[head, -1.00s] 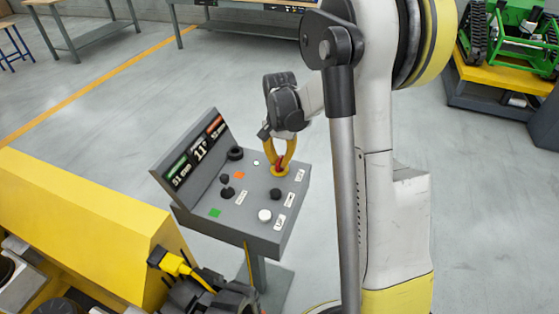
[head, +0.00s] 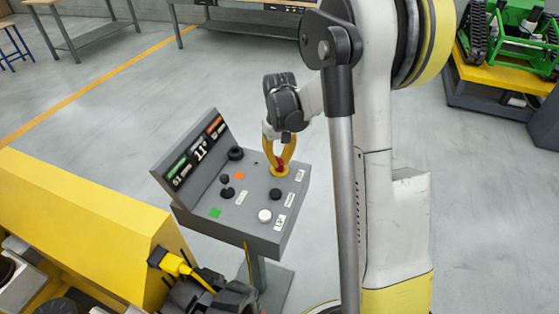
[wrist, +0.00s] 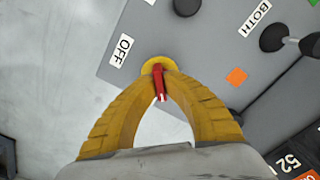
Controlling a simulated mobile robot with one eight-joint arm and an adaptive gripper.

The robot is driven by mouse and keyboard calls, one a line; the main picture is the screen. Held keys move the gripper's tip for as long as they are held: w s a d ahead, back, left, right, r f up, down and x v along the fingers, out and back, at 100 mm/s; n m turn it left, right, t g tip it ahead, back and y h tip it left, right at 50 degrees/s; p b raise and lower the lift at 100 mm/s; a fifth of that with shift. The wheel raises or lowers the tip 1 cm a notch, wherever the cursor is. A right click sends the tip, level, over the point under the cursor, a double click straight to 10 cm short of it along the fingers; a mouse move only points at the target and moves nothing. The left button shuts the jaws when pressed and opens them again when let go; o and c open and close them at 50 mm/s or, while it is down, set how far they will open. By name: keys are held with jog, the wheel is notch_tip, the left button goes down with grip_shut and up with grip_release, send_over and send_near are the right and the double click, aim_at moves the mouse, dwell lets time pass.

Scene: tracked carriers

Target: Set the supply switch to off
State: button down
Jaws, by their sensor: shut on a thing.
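The supply switch is a red lever (wrist: 158,80) on a round yellow plate (wrist: 152,64), near the panel edge, with an OFF label (wrist: 121,50) to its upper left in the wrist view. In the head view the switch (head: 280,168) is at the far right corner of the grey control panel (head: 240,222). My gripper (head: 280,162) reaches down to it, its yellow fingers closed on the red lever. In the wrist view my gripper (wrist: 158,72) has its fingertips on both sides of the lever, hiding part of it.
The panel also carries a black joystick (head: 227,190), a black knob (head: 275,194), a white button (head: 265,216) and a raised display (head: 195,155). A yellow machine (head: 80,225) stands at left. A green tracked carrier (head: 510,40) is at upper right. Open floor lies behind.

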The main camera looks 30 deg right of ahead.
aim_at(279, 160)
jog(key=n, duration=0.4)
jog(key=shift+n, duration=2.6)
jog(key=c, duration=1.5)
grip_release()
notch_tip(279, 160, up, 12)
